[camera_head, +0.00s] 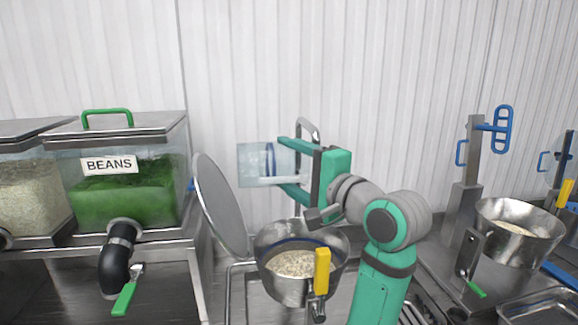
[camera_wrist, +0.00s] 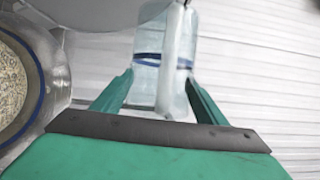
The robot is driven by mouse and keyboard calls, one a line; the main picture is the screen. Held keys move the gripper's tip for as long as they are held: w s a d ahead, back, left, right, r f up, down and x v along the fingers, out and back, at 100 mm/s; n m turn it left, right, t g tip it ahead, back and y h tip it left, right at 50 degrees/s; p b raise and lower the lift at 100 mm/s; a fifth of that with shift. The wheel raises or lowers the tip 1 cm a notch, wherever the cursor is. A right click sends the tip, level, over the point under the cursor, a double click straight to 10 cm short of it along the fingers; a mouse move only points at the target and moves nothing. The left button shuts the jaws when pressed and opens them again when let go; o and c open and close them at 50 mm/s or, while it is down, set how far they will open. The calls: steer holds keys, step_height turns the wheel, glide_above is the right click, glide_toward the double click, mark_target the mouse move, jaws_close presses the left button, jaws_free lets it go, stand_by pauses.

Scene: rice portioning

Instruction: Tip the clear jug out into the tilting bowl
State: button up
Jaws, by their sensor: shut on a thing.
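The clear jug (camera_head: 252,164) is held on its side in the air, a blue band around it. My gripper (camera_head: 281,169) is shut on the jug, and the jug also shows between the green fingers in the wrist view (camera_wrist: 150,62). I see no contents in the jug. The metal tilting bowl (camera_head: 271,279) is below and slightly right of the jug, with pale grain in it and a yellow handle at its front. Part of the bowl's rim and grain shows at the left of the wrist view (camera_wrist: 38,90).
A round metal lid (camera_head: 221,205) stands open left of the bowl. A bin labelled BEANS (camera_head: 128,215) with a black spout is further left, beside a grain bin (camera_head: 30,205). A second metal bowl (camera_head: 520,245) with grain stands at the right. A tall tap (camera_head: 308,125) rises behind my gripper.

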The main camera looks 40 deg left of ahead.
mark_target(289, 150)
stand_by(0.6)
steer(key=shift+r+n+h, duration=0.6)
steer(key=shift+n, duration=0.6)
step_height(289, 150, up, 2)
steer(key=n+h, duration=0.1)
steer(key=n, duration=0.1)
steer(key=n+t+h, duration=0.1)
steer(key=n, duration=0.2)
steer(key=shift+h, duration=0.3)
steer(key=r+n+h, duration=0.1)
steer(key=n+t, duration=0.1)
steer(key=n, duration=0.1)
steer(key=shift+r+n+h, duration=0.3)
steer(key=shift+r+h, duration=0.05)
steer(key=shift+h, duration=0.05)
steer(key=r+n+t+h, duration=0.1)
steer(key=n, duration=0.1)
steer(key=shift+n+t, duration=0.3)
steer(key=shift+n, duration=0.1)
